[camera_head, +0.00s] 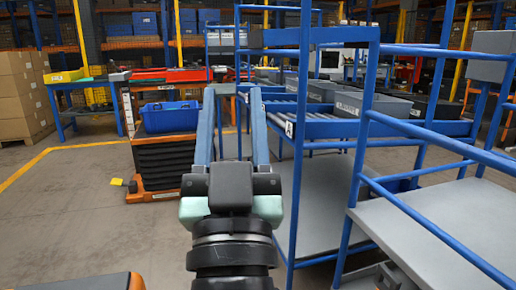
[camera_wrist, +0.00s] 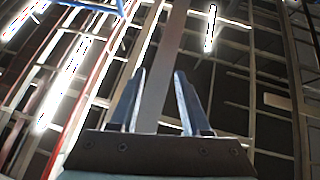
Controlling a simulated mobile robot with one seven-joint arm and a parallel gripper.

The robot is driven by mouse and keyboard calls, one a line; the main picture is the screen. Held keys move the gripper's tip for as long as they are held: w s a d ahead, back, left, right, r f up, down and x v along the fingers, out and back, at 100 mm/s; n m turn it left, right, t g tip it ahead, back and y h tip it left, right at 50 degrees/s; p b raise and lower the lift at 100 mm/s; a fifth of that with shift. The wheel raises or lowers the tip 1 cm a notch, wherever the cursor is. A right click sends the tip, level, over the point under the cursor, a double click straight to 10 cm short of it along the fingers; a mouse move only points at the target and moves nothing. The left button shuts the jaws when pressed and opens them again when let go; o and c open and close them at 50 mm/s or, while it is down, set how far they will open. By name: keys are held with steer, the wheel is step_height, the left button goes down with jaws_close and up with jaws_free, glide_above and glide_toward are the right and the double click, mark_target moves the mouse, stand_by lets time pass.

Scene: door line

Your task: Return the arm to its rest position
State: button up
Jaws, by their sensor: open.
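My gripper (camera_head: 231,96) stands in the middle of the head view, its two long blue-grey fingers pointing up and apart. It is open and nothing is between the fingers. In the wrist view my gripper (camera_wrist: 160,76) also shows its two fingers spread, against the ceiling beams and bright light strips. My dark wrist (camera_head: 232,250) shows below the fingers in the head view. The gripper appears apart from the surrounding things.
A blue-framed rack (camera_head: 299,160) with grey shelves stands close on the right. Grey bins (camera_head: 372,106) sit on the roller conveyor behind. A blue bin (camera_head: 170,117) sits on an orange and black lift cart (camera_head: 160,165). Cardboard boxes (camera_head: 22,95) stand far left. Floor at front left is mostly clear.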

steer(key=s+d+r+t+h+p, duration=0.1)
steer(key=s+d+r+t+p, duration=0.15)
steer(key=s+r, duration=0.75)
step_height(320, 180, up, 40)
steer(key=w+p, duration=0.1)
steer(key=p, duration=3.6)
steer(key=shift+w+g, duration=0.25)
steer(key=shift+g, duration=0.1)
steer(key=shift+f, duration=0.1)
